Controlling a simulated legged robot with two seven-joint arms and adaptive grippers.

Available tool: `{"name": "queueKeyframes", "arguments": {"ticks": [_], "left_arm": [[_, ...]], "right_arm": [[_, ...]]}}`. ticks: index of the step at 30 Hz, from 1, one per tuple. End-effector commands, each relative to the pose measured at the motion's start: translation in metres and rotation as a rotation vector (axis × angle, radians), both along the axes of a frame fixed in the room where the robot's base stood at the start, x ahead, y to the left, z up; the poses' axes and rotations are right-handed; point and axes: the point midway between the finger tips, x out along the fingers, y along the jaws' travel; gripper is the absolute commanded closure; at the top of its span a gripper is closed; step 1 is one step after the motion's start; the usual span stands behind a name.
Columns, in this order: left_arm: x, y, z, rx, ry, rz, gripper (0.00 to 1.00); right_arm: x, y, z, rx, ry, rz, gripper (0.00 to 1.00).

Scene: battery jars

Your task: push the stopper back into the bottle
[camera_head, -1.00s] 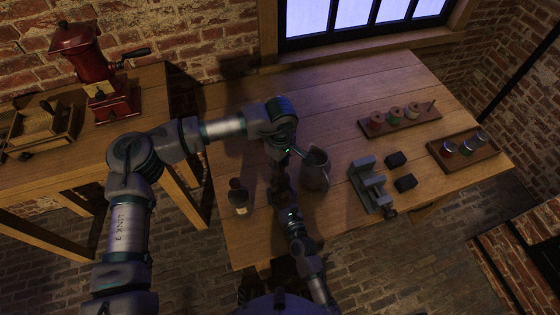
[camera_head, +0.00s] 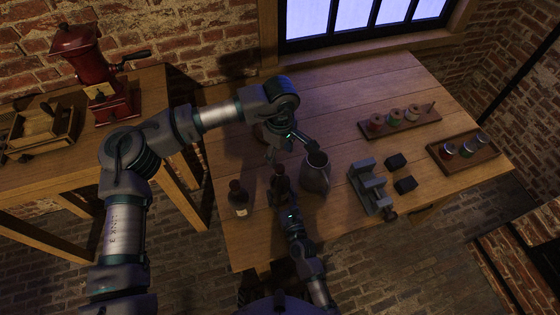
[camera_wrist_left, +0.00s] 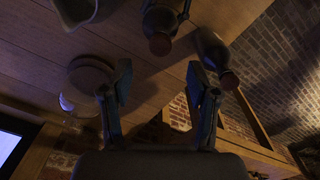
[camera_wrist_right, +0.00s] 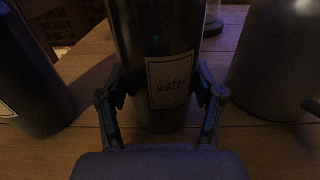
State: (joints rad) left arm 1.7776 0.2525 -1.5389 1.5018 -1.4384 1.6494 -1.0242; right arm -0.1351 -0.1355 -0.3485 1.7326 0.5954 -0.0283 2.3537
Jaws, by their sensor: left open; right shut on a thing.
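A dark bottle (camera_head: 280,183) stands upright on the table; in the right wrist view it bears a "water" label (camera_wrist_right: 170,80). My right gripper (camera_wrist_right: 160,104) is shut around its body from the near side. A reddish-brown stopper (camera_wrist_left: 160,45) shows at its top in the left wrist view; how deep it sits I cannot tell. My left gripper (camera_head: 281,147) is open and empty, behind and above the bottle, apart from it. The left wrist view shows its two spread fingers (camera_wrist_left: 160,98).
A second dark bottle (camera_head: 239,199) stands to the left, a grey jug (camera_head: 316,174) close on the right. A round-based object (camera_wrist_left: 90,75) lies near my left gripper. A vise (camera_head: 371,186), dark blocks (camera_head: 396,160) and spool racks (camera_head: 400,122) are farther right.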

Motion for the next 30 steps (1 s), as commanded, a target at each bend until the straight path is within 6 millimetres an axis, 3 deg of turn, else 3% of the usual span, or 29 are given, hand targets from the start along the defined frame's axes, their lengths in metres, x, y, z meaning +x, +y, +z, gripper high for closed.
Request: {"name": "queueKeyframes", "arguments": {"ticks": [3,9,20,21,24,30], "left_arm": [[0.0,0.0,0.024,-0.001,-0.001,0.0,0.4],[0.0,0.0,0.046,-0.001,0.001,-0.001,0.4],[0.0,0.0,0.051,0.0,0.001,-0.001,0.4],[0.0,0.0,0.051,0.0,0.001,-0.001,0.4],[0.0,0.0,0.05,0.0,0.001,-0.001,0.4],[0.0,0.0,0.05,0.0,0.001,-0.001,0.4]], "right_arm": [[0.0,0.0,0.0,0.0,0.0,0.0,0.95],[0.0,0.0,0.0,0.0,0.0,0.0,0.95],[0.0,0.0,0.0,0.0,0.0,0.0,0.95],[0.0,0.0,0.0,0.0,0.0,0.0,0.23],[0.0,0.0,0.0,0.0,0.0,0.0,0.03],[0.0,0.0,0.0,0.0,0.0,0.0,0.03]]}}
